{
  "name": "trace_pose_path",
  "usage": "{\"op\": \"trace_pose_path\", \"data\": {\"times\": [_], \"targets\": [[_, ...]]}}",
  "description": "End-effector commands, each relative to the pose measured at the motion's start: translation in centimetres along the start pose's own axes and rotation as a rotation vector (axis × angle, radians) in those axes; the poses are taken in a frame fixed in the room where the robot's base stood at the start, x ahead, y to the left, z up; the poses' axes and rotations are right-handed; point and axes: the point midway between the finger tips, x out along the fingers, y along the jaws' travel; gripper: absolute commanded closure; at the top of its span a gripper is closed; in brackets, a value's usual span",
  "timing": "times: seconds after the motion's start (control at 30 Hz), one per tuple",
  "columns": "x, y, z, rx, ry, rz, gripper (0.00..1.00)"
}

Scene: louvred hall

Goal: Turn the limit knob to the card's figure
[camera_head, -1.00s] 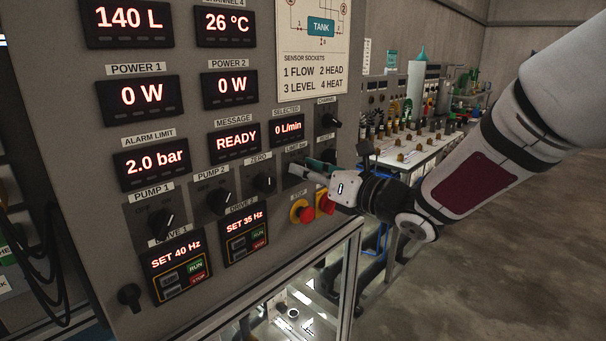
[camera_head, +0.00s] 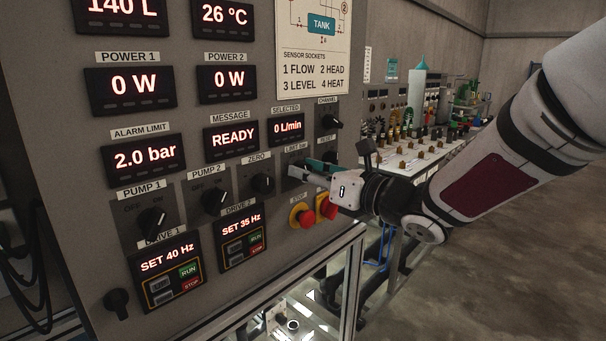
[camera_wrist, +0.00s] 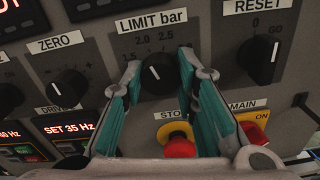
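The limit knob (camera_wrist: 158,72) is black and round with a white pointer mark, under the "LIMIT bar" label in the wrist view. Figures 2.0, 2.5 and others partly hidden ring it. My gripper (camera_wrist: 158,75) is open, its teal fingers on either side of the knob; I cannot tell whether they touch it. In the head view my gripper (camera_head: 308,172) is at the panel and hides the knob. The alarm limit display (camera_head: 143,159) reads 2.0 bar. No card with a figure can be made out.
The zero knob (camera_wrist: 67,88) is left of the limit knob and the reset knob (camera_wrist: 258,58) is right. The red stop button (camera_wrist: 178,145) sits just below my fingers. A bench (camera_head: 420,160) with fittings stands behind my arm.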

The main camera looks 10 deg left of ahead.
Motion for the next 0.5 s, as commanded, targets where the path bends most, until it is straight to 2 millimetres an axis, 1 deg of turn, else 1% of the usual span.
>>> {"op": "trace_pose_path", "data": {"times": [0.03, 0.07, 0.1, 0.37, 0.5], "targets": [[-0.02, -0.08, -0.06, 0.002, 0.001, -0.002, 0.6], [-0.03, -0.08, -0.05, 0.002, 0.001, -0.002, 0.53], [-0.02, -0.07, -0.04, 0.002, 0.001, -0.002, 0.5], [-0.04, -0.02, 0.01, 0.002, 0.0, -0.001, 0.5], [-0.85, -0.11, 0.02, 0.0, -0.001, -0.002, 0.5]]}}
